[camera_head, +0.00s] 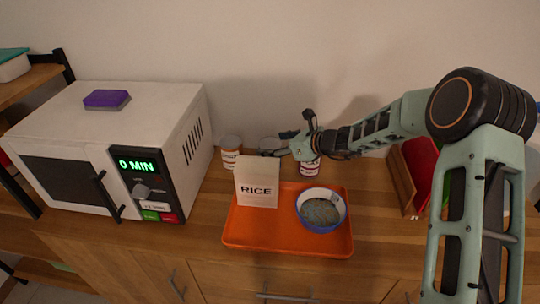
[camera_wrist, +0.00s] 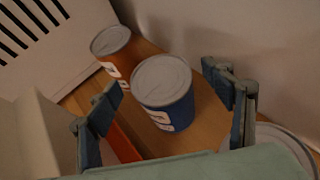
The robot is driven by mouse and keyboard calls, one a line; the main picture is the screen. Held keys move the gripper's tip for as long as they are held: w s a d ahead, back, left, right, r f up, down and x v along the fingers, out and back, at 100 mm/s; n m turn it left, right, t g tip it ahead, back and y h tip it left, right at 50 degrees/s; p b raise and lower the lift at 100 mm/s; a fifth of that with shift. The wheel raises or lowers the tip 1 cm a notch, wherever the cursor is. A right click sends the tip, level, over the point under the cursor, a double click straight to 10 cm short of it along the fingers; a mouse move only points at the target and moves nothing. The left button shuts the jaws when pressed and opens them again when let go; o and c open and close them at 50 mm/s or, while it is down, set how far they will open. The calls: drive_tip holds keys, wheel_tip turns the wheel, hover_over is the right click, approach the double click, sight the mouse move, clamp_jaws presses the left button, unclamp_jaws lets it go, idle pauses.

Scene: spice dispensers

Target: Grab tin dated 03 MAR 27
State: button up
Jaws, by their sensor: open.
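Three tins stand behind the tray in the head view: a left tin (camera_head: 230,157) near the microwave, a middle tin (camera_head: 270,144) partly hidden, and a right tin (camera_head: 309,169) below my gripper (camera_head: 292,143). In the wrist view I see an orange tin (camera_wrist: 116,58) and a blue tin (camera_wrist: 162,98), both upright with pale lids and partial white lettering. A third lid (camera_wrist: 285,148) shows at lower right, partly covered by my gripper. My gripper (camera_wrist: 163,80) is open, with its fingers either side of the blue tin in the picture. Contact cannot be told. No date is readable.
An orange tray (camera_head: 285,240) holds a RICE package (camera_head: 258,188) and a blue-rimmed bowl (camera_head: 321,222) in front of the tins. A white microwave (camera_head: 110,120) with a purple sponge (camera_head: 106,99) stands left. A wooden rack (camera_head: 403,180) stands right. The wall is close behind.

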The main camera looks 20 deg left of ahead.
drive_tip(key=shift+x, duration=0.9)
drive_tip(key=shift+r, duration=0.15)
drive_tip(key=c, duration=1.8)
